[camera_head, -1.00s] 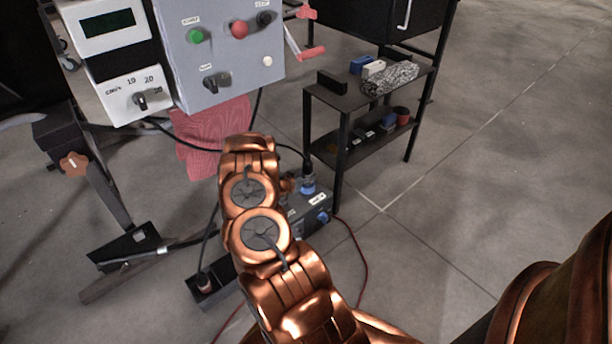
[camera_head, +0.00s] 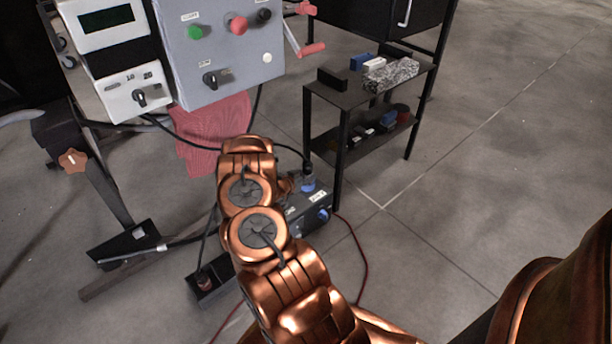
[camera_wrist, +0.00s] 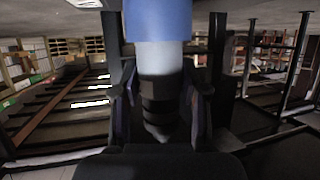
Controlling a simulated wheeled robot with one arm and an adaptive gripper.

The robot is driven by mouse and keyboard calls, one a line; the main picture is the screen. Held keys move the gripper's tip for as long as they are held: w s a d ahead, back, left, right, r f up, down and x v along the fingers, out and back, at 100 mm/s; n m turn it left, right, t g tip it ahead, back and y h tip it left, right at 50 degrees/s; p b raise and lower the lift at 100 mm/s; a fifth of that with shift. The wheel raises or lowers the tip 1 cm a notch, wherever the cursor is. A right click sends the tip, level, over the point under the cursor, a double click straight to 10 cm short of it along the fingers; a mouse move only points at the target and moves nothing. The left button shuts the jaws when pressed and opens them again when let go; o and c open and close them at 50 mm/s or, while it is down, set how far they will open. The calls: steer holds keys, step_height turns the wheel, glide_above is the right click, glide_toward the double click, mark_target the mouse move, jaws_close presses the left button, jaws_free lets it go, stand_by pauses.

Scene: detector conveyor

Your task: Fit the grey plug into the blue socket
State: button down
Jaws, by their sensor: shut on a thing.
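In the head view the grey plug (camera_head: 307,172) stands upright, with a black cable leaving its top. Directly below it is the blue socket (camera_head: 308,186), at the top of a dark box. My gripper (camera_head: 293,183) is at the plug's left side, partly hidden by my arm. In the wrist view my gripper (camera_wrist: 158,112) is shut on the dark body of the plug (camera_wrist: 160,62). The plug's light grey part meets the blue socket (camera_wrist: 158,18) with no visible gap. How deep it sits cannot be told.
The dark box (camera_head: 305,212) has another blue connector (camera_head: 323,215) on its front. A black shelf rack (camera_head: 345,150) stands close behind on the right. A control panel (camera_head: 215,55) is at upper left. A red cable (camera_head: 362,265) lies on the floor. Floor to the right is clear.

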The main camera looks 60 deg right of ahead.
steer(key=shift+f, duration=0.8)
steer(key=c, duration=0.5)
jaws_free()
steer(key=shift+a, duration=0.1)
steer(key=v, duration=1.1)
steer(key=shift+a+r, duration=0.2)
steer(key=shift+a, duration=0.15)
steer(key=shift+w, duration=0.1)
